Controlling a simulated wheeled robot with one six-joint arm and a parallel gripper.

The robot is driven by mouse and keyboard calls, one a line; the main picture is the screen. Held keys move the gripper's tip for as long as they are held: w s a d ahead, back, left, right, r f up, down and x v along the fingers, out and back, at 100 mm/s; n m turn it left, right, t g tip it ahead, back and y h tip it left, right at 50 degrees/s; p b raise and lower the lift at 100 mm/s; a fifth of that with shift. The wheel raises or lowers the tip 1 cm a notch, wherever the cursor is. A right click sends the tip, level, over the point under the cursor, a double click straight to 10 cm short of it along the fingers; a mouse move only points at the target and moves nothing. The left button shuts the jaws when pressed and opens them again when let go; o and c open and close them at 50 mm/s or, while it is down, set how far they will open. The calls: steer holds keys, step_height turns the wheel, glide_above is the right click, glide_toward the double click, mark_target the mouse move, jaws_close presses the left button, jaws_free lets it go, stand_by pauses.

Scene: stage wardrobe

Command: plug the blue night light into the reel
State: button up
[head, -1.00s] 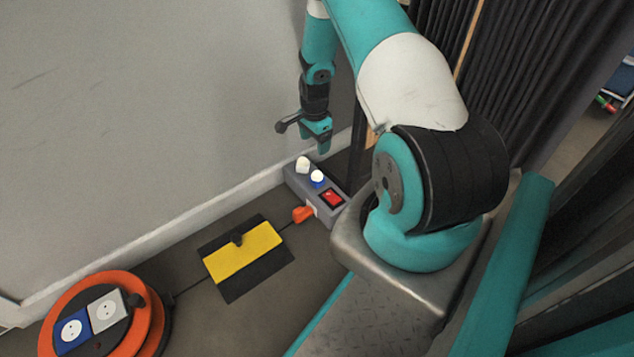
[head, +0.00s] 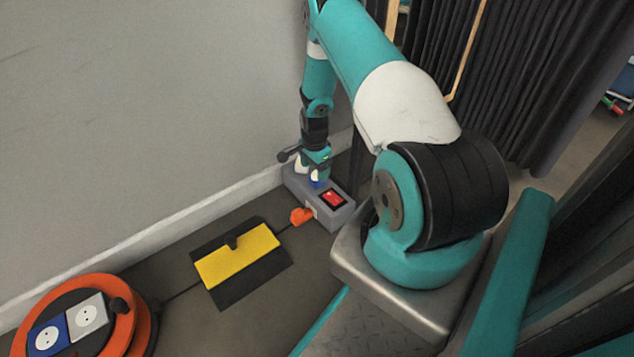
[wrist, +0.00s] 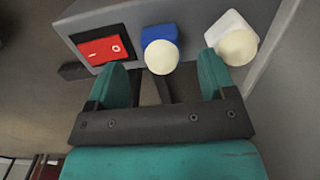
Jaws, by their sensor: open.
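The blue night light (head: 317,184) has a blue body and a white round globe. It sits in a grey power strip (head: 341,214) against the wall. In the wrist view the blue night light (wrist: 158,38) is between and just beyond my two fingertips. My gripper (wrist: 164,68) is open, with a finger to each side of it and a gap to both. In the head view my gripper (head: 317,164) is right above the light and partly hides it. The orange reel (head: 125,329) stands at the lower left, with a blue socket (head: 48,337) and a white socket (head: 88,315).
A white night light (wrist: 226,28) sits beside the blue one, close to my right finger in the wrist view. The strip has a red switch (head: 333,198) and an orange plug (head: 301,215). A yellow-black cable ramp (head: 238,262) lies between strip and reel.

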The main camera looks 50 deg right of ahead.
mark_target(316, 172)
steer(key=f+b, duration=0.4)
steer(key=f, duration=0.1)
steer(key=shift+d+f+b, duration=0.1)
steer(key=shift+d+b, duration=0.1)
steer(key=shift+b, duration=0.15)
steer(key=c, duration=1)
